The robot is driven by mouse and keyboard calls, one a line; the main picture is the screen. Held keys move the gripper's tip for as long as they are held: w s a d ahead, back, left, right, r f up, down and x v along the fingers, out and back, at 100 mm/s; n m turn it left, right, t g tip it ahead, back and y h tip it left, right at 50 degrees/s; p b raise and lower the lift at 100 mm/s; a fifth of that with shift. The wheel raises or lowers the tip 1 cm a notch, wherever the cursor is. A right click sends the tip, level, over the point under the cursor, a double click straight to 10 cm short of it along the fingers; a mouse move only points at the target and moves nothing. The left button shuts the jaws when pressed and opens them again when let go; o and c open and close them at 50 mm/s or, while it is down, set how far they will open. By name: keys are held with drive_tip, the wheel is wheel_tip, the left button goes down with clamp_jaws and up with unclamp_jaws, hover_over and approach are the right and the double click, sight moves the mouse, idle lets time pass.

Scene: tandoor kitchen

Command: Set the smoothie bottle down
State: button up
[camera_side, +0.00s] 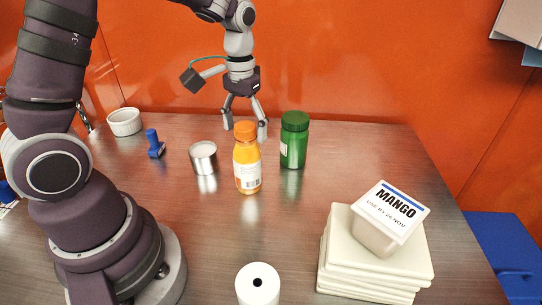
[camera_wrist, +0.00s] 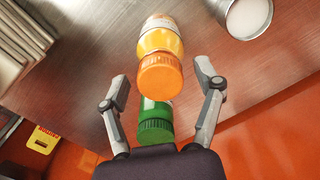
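The smoothie bottle (camera_side: 247,170), with orange contents, an orange cap and a white label, stands upright on the table in the side view. In the wrist view its cap (camera_wrist: 160,78) shows between and slightly beyond my fingertips. My gripper (camera_side: 245,131) points down at cap height. Its fingers are spread wide, with a gap on both sides of the cap in the wrist view (camera_wrist: 162,80). They look empty, and I see no contact with the bottle. Whether the cap is exactly between the fingers in depth is hard to tell.
A green bottle (camera_side: 294,140) stands close to the right. A metal tin (camera_side: 203,158) is at left, with a blue-handled item (camera_side: 154,143) and white ramekin (camera_side: 124,122) beyond. A mango tub (camera_side: 390,218) sits on a pale stack (camera_side: 340,260). A white roll (camera_side: 257,288) stands in front.

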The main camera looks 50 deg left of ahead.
wheel_tip(320, 180, up, 12)
drive_tip(key=f, duration=0.1)
drive_tip(key=s+d+f+m+t, duration=0.2)
drive_tip(key=s+d+t, duration=0.3)
drive_tip(key=s, duration=0.4)
drive_tip(key=shift+s+m, duration=0.25)
drive_tip(key=shift+m, duration=0.45)
drive_tip(key=shift+o, duration=0.5)
drive_tip(key=shift+s+d+f+t, duration=0.1)
drive_tip(key=shift+s+f+t, duration=0.1)
drive_tip(key=shift+f+t, duration=0.1)
